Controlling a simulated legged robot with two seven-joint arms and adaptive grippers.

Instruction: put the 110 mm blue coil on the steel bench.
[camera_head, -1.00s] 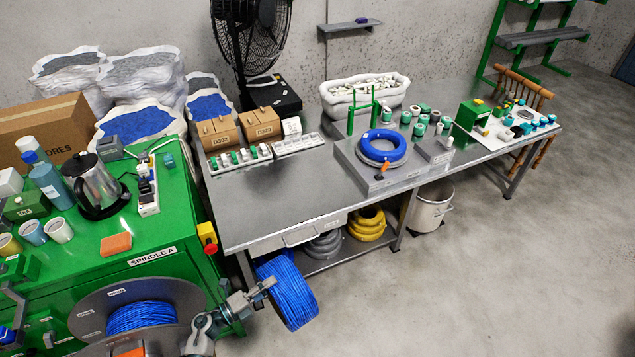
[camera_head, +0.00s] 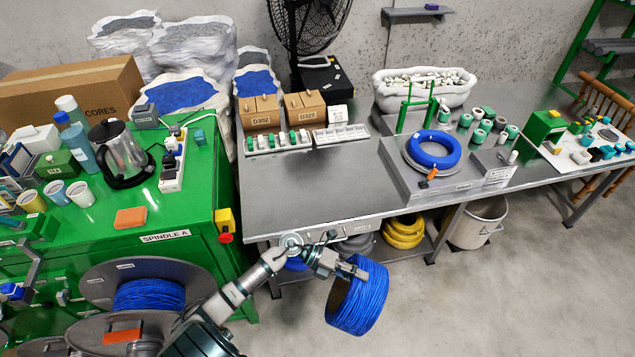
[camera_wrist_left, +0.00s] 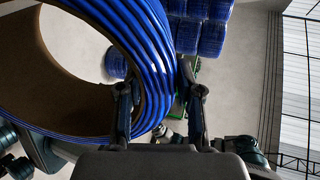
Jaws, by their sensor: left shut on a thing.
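A blue coil (camera_head: 360,299) on a brown core is held by my left gripper (camera_head: 352,268) in front of the bench's front edge, in the air. In the left wrist view the coil (camera_wrist_left: 152,50) fills the upper left, and the fingers of my left gripper (camera_wrist_left: 160,100) are shut on its wound wall. The steel bench (camera_head: 320,187) runs across the middle, with a bare top at its near left. My right gripper does not show.
A grey block with a thinner blue ring (camera_head: 434,150) stands on the bench's middle. Cartons (camera_head: 259,112) and trays line the bench's back left. The green machine (camera_head: 150,235) with a cable spool (camera_head: 150,295) is at left. A bin (camera_head: 478,224) stands below the bench.

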